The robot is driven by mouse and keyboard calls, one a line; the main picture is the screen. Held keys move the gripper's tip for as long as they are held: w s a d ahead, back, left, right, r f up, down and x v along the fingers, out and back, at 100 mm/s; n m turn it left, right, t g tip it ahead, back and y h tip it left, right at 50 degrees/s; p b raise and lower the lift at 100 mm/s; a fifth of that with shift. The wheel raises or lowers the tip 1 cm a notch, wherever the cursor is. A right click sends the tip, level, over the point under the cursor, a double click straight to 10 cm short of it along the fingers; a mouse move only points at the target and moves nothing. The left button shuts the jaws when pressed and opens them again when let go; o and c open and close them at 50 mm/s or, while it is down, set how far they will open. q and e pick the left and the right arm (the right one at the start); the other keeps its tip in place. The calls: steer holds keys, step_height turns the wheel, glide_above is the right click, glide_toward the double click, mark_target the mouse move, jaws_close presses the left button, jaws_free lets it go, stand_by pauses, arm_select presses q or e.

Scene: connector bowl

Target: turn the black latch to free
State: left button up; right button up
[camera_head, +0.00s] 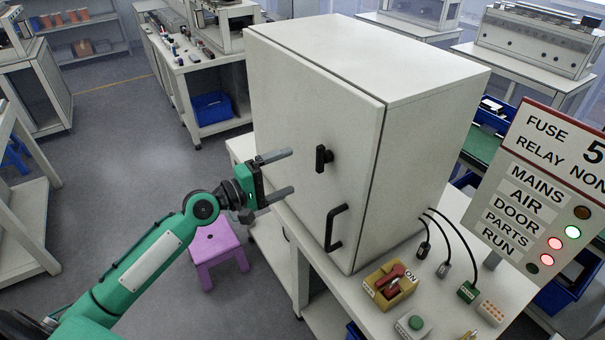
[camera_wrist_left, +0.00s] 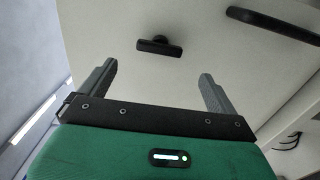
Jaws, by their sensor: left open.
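The black latch (camera_head: 323,158) is a small knob with a bar on the front door of the white cabinet (camera_head: 312,120). In the head view its bar stands upright. My left gripper (camera_head: 280,173) is open and empty, in front of the door and to the left of the latch, apart from it. In the left wrist view the latch (camera_wrist_left: 160,46) lies ahead of the gap between the two fingers (camera_wrist_left: 158,88), without touching them. The door looks shut. My right gripper does not show.
A black door handle (camera_head: 336,228) sits below the latch; it also shows in the left wrist view (camera_wrist_left: 275,24). A yellow box with a red switch (camera_head: 391,283) is on the table. A sign panel (camera_head: 550,180) with lamps stands at right. A purple stool (camera_head: 216,250) is beneath my arm.

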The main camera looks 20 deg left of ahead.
arm_select(q)
steer(key=shift+b+v, duration=0.9)
steer(key=shift+v, duration=1.5)
